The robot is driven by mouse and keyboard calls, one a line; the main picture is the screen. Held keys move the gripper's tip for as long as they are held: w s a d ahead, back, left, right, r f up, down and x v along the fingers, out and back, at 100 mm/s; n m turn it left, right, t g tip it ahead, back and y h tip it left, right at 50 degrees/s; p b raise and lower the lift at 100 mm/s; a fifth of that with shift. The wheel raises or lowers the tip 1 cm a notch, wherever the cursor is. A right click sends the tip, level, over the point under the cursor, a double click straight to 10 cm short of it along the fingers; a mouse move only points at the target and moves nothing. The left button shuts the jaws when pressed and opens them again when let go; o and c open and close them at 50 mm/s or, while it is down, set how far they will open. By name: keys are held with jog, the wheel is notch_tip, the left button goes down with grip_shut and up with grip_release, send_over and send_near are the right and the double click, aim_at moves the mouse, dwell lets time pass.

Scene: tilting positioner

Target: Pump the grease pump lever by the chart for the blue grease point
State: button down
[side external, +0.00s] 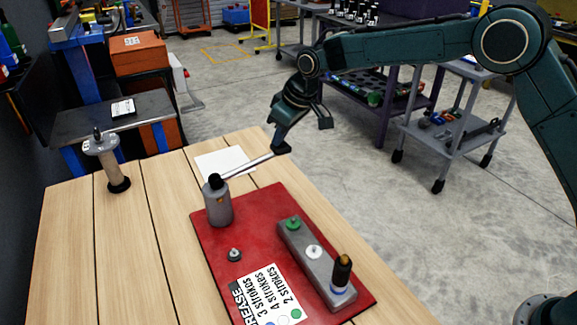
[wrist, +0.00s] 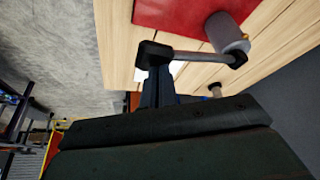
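The grease pump (side external: 218,207) is a grey cylinder standing on a red board. Its lever (side external: 246,167) slopes up from the black pump top to a dark end at my gripper (side external: 281,146). In the wrist view, the lever (wrist: 190,56) runs from the pump (wrist: 226,32) to its black end at my fingertips (wrist: 158,72); the fingers look shut on it. The chart (side external: 268,292) reads 3, 4 and 2 strokes, with a blue dot apparently by 3. A grey bar (side external: 305,270) bears green and white points; a black-and-orange fitting (side external: 342,272) stands over a blue one.
A small grey knob (side external: 234,255) sits on the red board (side external: 206,235). A white sheet (side external: 222,160) lies behind the pump. A capped grey-and-tan stand (side external: 111,165) is at the table's left. The wooden table (side external: 150,260) is otherwise clear at left.

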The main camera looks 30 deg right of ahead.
notch_tip(320, 180, up, 10)
jog(key=shift+f, duration=0.25)
dwell(0.8)
jog(key=shift+d+f, duration=0.1)
dwell(0.4)
jog(key=shift+f, duration=0.2)
jog(key=shift+f, duration=0.15)
jog(key=shift+f, duration=3.15)
jog(key=shift+f, duration=0.1)
